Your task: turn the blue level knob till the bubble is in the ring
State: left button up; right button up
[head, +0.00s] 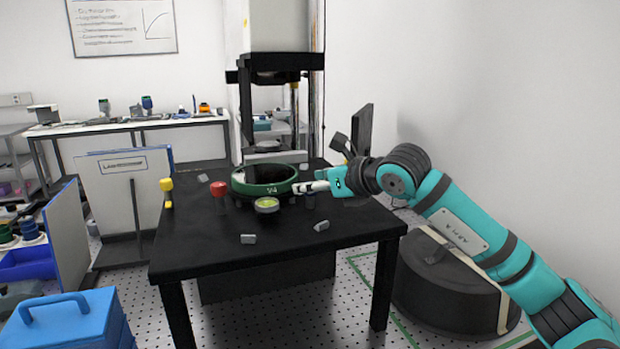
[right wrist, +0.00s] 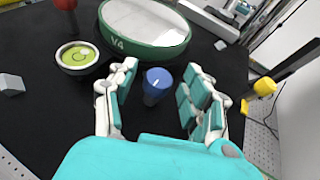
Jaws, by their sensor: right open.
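The blue level knob (right wrist: 157,82) stands upright on the black table, with a white mark on its top. My right gripper (right wrist: 161,72) is open, with one finger on each side of the knob and a visible gap to both. In the head view my right gripper (head: 308,187) is at the right of the green-rimmed round stage, over the knob, which it partly hides. The round bubble level (right wrist: 76,56) has a yellow-green face with a small ring mark; the bubble is too small to place surely against the ring. My left gripper is out of view.
The green stage (head: 252,190) marked V4 is close beside the gripper. A red knob (head: 218,189) and a yellow knob (head: 167,185) stand to its left. Small grey blocks (head: 248,239) lie on the table (head: 200,250). The table's front is otherwise clear.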

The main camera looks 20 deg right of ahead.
jog(key=shift+w+a+f, duration=0.3)
jog(key=shift+w, duration=0.3)
grip_shut()
jog(key=shift+d, duration=0.1)
jog(key=n+g+y+p, duration=0.1)
jog(key=n+y, duration=0.1)
jog(key=n+g+y+p, duration=0.1)
jog(key=n+g+y, duration=0.1)
jog(key=n, duration=0.1)
jog(key=shift+r+y, duration=0.2)
jog(key=shift+y, duration=0.2)
jog(key=shift+n+g+y+p, duration=0.7)
jog(key=shift+n+g+y, duration=0.4)
jog(key=shift+n+g, duration=0.9)
jog(key=shift+f, duration=0.1)
